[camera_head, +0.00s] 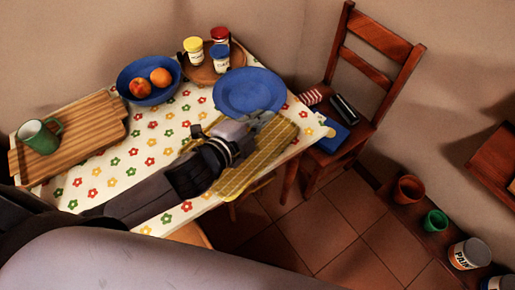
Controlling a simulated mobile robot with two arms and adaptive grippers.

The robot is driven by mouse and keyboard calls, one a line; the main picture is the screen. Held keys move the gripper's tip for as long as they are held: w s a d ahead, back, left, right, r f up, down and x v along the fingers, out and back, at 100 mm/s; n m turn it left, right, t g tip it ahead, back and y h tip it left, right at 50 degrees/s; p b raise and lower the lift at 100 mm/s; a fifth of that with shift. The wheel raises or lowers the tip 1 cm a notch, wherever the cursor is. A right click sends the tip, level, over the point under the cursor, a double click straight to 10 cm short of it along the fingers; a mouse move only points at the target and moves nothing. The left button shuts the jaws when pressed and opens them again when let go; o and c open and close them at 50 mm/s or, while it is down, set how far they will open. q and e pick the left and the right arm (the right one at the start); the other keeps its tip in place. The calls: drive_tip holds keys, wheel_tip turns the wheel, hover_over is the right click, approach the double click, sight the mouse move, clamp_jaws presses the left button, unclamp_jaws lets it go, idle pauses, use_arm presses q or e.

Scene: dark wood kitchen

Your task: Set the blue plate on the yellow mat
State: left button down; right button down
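The blue plate (248,90) is at the right back part of the table, with its near rim next to my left gripper. The yellow mat (268,154) lies at the table's right front edge, partly covered by my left gripper and forearm. My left gripper (264,121) reaches in from the left over the mat, and its fingertips overlap the plate's near rim. I cannot tell whether the fingers are closed on the rim, or whether the plate rests on the table. My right gripper is not in view.
A blue bowl (133,74) with fruit stands left of the plate. A round wooden tray (201,75) with several jars stands behind it. A cutting board (82,143) with a green mug (42,137) is at the left. A wooden chair (352,125) stands right of the table.

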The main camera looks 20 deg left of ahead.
use_arm(q)
drive_tip(key=b, duration=0.2)
hover_over(260, 159)
wheel_tip(260, 159, down, 10)
drive_tip(key=shift+f, duration=0.8)
drive_tip(key=shift+f+b, duration=0.3)
drive_tip(key=shift+f, duration=1.6)
drive_tip(key=shift+f, duration=0.15)
drive_tip(key=c, duration=2.1)
unclamp_jaws()
